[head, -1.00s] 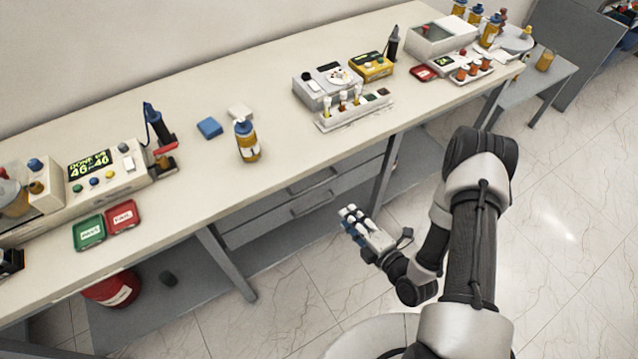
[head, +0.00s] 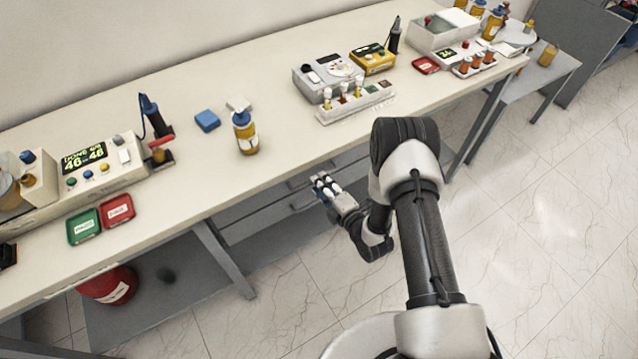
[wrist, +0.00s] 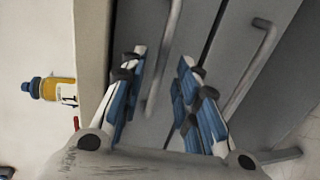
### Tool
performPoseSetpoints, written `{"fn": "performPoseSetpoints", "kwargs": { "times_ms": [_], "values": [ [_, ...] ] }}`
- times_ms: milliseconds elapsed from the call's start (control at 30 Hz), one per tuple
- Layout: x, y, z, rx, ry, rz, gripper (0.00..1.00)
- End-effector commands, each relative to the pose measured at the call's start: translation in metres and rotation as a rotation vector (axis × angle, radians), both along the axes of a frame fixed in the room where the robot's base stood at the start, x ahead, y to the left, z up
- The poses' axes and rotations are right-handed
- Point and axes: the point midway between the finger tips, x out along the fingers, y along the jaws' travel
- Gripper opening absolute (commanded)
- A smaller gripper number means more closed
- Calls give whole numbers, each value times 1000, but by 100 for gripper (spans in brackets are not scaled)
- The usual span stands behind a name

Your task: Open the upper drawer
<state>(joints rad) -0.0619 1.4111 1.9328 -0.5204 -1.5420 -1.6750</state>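The upper drawer (head: 254,213) is the upper grey front under the bench, and it looks shut. In the wrist view its front (wrist: 203,25) lies nearer the bench edge, with a long grey bar handle (wrist: 172,30). My gripper (wrist: 162,60) is open and empty, its blue and white fingers apart, one to each side of the handle in the picture. I cannot tell whether the handle is actually between the fingertips or still beyond them.
The lower drawer has a similar bar handle (wrist: 262,45). The bench top (head: 205,160) overhangs the drawers and carries a yellow bottle (head: 245,135), a tube rack (head: 355,103) and devices. A bench leg (head: 224,258) stands left of the drawers. The floor in front is clear.

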Motion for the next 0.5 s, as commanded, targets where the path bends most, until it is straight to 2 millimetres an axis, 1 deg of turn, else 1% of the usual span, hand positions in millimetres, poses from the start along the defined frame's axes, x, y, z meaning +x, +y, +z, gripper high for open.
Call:
{"fn": "performPoseSetpoints", "kwargs": {
  "times_ms": [33, 200, 500],
  "values": [
    [6, 4, -2, -1, -2, 1, 29],
    [16, 10, -4, -1, -1, 0, 29],
    [18, 12, -4, 0, 1, -1, 29]
  ]
}}
